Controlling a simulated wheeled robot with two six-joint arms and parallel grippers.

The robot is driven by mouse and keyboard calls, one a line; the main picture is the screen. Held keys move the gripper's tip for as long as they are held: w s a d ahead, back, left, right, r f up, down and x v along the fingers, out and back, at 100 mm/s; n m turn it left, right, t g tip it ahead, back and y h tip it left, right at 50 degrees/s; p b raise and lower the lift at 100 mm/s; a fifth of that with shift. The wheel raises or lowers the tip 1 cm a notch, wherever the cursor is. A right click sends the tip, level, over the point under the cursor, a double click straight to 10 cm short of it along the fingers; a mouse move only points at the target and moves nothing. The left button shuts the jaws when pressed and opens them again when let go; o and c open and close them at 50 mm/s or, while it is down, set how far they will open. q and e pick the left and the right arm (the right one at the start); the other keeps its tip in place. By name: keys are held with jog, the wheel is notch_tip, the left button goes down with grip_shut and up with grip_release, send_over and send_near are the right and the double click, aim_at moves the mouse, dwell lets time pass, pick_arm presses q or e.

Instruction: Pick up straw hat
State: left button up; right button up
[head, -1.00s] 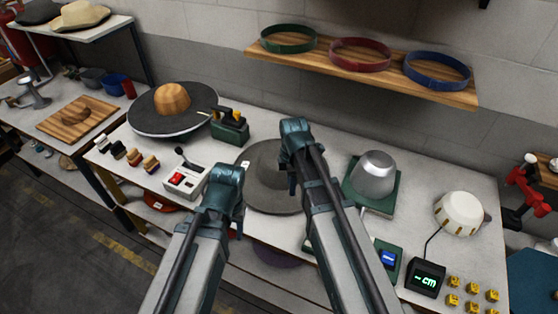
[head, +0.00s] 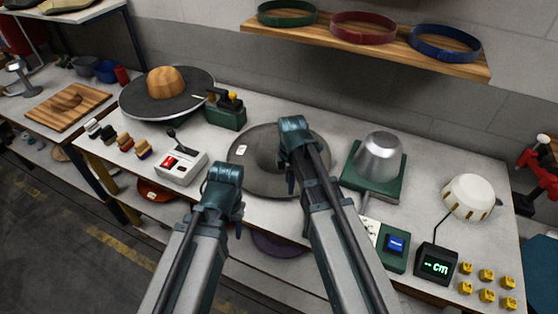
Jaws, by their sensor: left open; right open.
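A pale cream straw hat (head: 66,4) is on the shelf at the top left of the head view, and only its lower edge shows at the frame's top. My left gripper (head: 225,205) is open and empty over the bench's front edge, far from that hat. My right gripper (head: 293,160) is open over a grey felt hat (head: 252,165) on the bench and hides part of it. I cannot tell whether it touches the grey hat. The fingertips of both grippers are mostly hidden by their own bodies.
A control box (head: 181,167), a metal dome (head: 379,157), a white round device (head: 468,197) and a cm display (head: 436,266) stand around. Coloured bands (head: 363,27) lie on a wall shelf.

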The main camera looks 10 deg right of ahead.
aim_at(287, 195)
jog(key=f+b, duration=0.3)
jog(key=a+f+b, duration=0.1)
jog(key=f+b, duration=0.1)
jog(key=shift+s+f, duration=0.2)
jog(key=shift+r, duration=0.1)
grip_shut()
dwell(0.4)
